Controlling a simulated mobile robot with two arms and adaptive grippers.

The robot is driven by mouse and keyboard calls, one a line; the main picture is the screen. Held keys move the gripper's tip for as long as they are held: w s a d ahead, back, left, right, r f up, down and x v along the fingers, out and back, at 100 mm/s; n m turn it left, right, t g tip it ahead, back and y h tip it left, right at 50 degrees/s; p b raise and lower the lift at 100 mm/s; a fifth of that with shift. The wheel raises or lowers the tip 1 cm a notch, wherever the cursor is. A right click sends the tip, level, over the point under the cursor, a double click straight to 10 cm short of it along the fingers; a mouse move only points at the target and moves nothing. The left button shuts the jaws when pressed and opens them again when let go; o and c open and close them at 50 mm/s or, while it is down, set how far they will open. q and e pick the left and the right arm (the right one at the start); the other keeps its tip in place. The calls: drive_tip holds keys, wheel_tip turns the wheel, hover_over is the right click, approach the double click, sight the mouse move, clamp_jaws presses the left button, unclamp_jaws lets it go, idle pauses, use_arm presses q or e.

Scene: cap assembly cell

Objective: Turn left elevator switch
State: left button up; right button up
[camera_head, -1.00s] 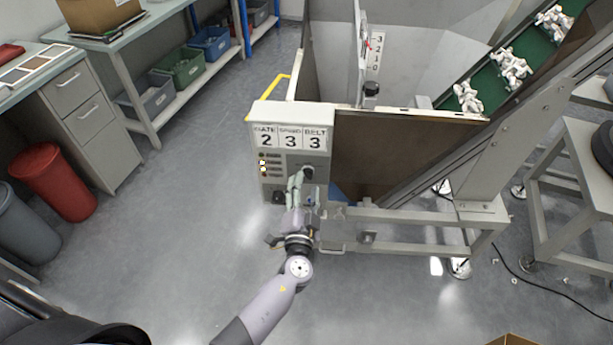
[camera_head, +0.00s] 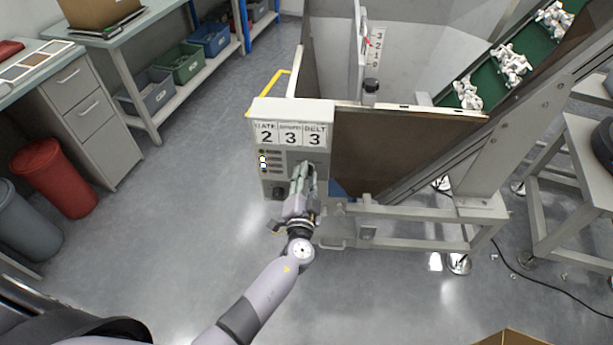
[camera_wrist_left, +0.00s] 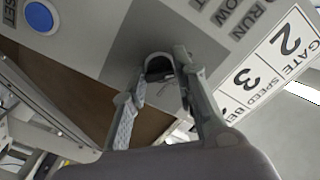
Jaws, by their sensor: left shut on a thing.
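A grey control box (camera_head: 292,112) is fixed at the left corner of the elevator hopper, with signs reading GATE 2, SPEED 3 and BELT 3. In the left wrist view, a dark rotary switch (camera_wrist_left: 159,66) sits on its panel between my fingertips. My left gripper (camera_head: 306,172) is at the right side of the panel, shut on that switch. It also shows in the left wrist view (camera_wrist_left: 160,84). In the head view the fingers hide most of the switch, and its angle cannot be told. My right gripper is not in view.
A blue button (camera_wrist_left: 40,16) shows in the wrist view. The hopper's brown side wall (camera_head: 405,150) and grey frame (camera_head: 410,217) stand to the right. The floor left of the box is clear.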

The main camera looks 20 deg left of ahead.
use_arm(q)
clamp_jaws()
drive_tip(key=shift+f+m+b, duration=0.1)
drive_tip(key=shift+m+b, duration=0.55)
drive_tip(key=shift+m, duration=0.35)
drive_tip(key=m+b, duration=0.1)
drive_tip(key=m, duration=0.1)
drive_tip(key=shift+m, duration=6.9)
